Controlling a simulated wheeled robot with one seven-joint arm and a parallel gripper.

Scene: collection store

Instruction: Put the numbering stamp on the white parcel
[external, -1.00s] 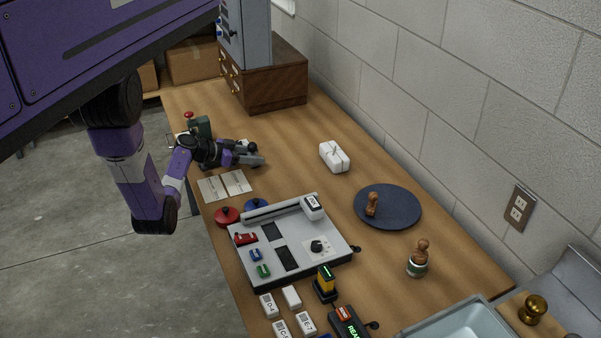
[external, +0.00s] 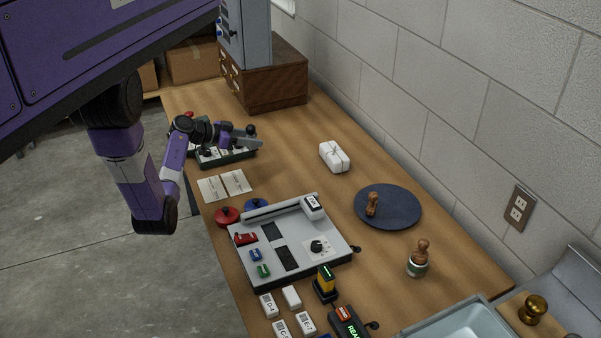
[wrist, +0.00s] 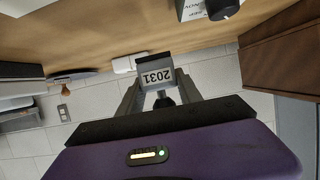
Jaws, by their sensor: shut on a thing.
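A black-knobbed device with printed lettering (wrist: 222,8) shows in the wrist view. A dark round mat (external: 395,214) with a wooden stamp (external: 372,204) lies right of the parcel. A grey sorting panel (external: 300,262) stands nearer. A wooden drawer cabinet (external: 275,80) is behind. The table around the parcel is clear.

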